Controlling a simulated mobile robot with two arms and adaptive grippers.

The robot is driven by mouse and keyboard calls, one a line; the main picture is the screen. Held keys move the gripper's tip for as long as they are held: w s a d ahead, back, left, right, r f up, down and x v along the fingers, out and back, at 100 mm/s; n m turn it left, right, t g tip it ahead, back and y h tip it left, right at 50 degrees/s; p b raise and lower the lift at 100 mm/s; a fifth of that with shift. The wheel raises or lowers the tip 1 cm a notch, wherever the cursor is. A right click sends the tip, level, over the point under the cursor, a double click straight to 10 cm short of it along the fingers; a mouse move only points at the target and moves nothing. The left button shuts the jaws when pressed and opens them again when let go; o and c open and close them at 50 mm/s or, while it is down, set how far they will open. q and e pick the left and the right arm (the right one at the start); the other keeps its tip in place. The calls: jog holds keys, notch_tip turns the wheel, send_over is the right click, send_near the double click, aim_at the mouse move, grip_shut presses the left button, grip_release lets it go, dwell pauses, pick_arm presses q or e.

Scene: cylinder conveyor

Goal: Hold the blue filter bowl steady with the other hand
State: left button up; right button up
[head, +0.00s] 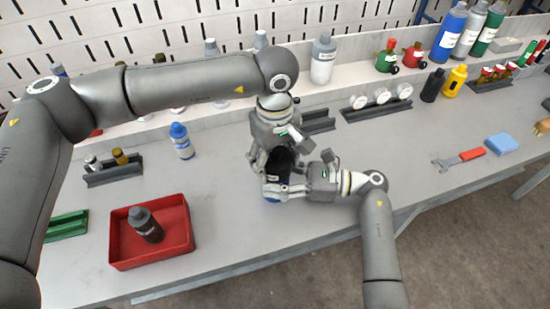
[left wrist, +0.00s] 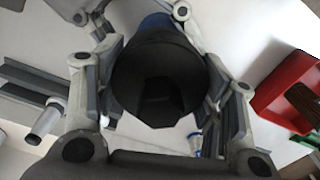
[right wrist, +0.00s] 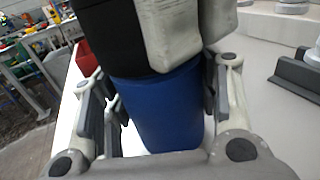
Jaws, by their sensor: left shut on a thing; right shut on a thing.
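The blue filter bowl (right wrist: 158,110) stands upright in the right wrist view, between the fingers of my right gripper (head: 277,190), which is shut on it from the side. A black filter head (right wrist: 102,35) sits directly on top of the bowl. The head is also in the left wrist view (left wrist: 160,75), seen from above, with my left gripper (head: 276,158) shut around it. A sliver of the blue bowl (left wrist: 156,20) shows past the head there. In the head view, both grippers hide most of the filter.
A red tray (head: 120,252) holding a dark bottle (head: 146,225) lies at the front left. A blue-capped white bottle (head: 182,141) stands behind it. A wrench (head: 458,160) and a blue sponge (head: 502,144) lie at the right. The bench front between is mostly clear.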

pick_arm(q)
jog(key=shift+m, duration=0.3)
jog(key=m, duration=0.4)
jog(key=shift+m, duration=0.9)
jog(key=m, duration=0.3)
jog(key=shift+f, duration=0.1)
jog(key=shift+m, duration=1.4)
jog(key=shift+a, duration=0.1)
jog(key=shift+m, duration=0.7)
jog(key=m, duration=0.4)
jog(key=shift+m, duration=0.3)
